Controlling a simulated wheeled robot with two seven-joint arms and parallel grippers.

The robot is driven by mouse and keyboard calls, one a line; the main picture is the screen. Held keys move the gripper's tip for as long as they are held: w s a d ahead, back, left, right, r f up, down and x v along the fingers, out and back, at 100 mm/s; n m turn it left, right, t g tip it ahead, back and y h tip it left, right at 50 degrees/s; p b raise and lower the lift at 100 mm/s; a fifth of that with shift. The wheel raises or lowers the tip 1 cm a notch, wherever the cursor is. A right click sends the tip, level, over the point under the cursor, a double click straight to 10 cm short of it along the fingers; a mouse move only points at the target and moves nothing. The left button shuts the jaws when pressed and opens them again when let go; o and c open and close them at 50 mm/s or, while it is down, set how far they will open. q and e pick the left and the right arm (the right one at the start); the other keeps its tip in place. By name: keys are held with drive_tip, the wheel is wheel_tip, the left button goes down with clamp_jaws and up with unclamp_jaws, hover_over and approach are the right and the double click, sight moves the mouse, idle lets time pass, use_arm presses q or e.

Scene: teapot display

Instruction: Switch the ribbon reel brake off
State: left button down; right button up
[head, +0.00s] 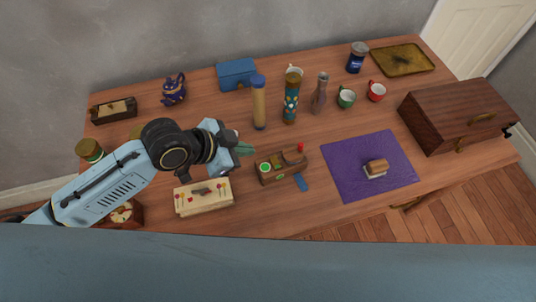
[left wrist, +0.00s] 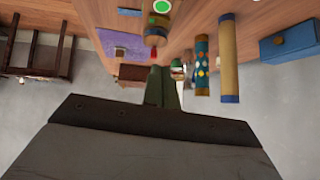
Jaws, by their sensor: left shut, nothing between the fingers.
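The ribbon reel (head: 270,178) is a small wooden device near the middle front of the table. It has a round green light or button on its left face, a red knob on top and a blue ribbon (head: 303,183) at its lower right. Its brake cannot be told apart clearly. Part of it shows at the top of the left wrist view (left wrist: 157,32), with the green disc bright. My left gripper (head: 245,149) is shut and empty, above and to the left of the reel, apart from it. Its green fingers (left wrist: 164,88) also show in the left wrist view. My right gripper is not in view.
A cream tray with small tools (head: 203,208) lies left of the reel. A purple mat (head: 345,185) with a small wooden block lies right. A dark wooden chest (head: 425,120) is at the far right. Bare table separates these things.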

use_arm(q)
drive_tip(key=b, duration=0.1)
hover_over(277, 157)
drive_tip(key=s+a, duration=0.3)
drive_tip(key=f, duration=0.6)
drive_tip(key=shift+w+d, duration=0.2)
drive_tip(key=shift+w, duration=0.05)
drive_tip(key=f, duration=0.3)
drive_tip(key=shift+w+d+f+b, duration=0.2)
drive_tip(key=shift+w+b, duration=0.1)
drive_tip(key=shift+b, duration=0.1)
drive_tip(key=shift+w+a+f, duration=0.1)
drive_tip(key=shift+f, duration=0.4)
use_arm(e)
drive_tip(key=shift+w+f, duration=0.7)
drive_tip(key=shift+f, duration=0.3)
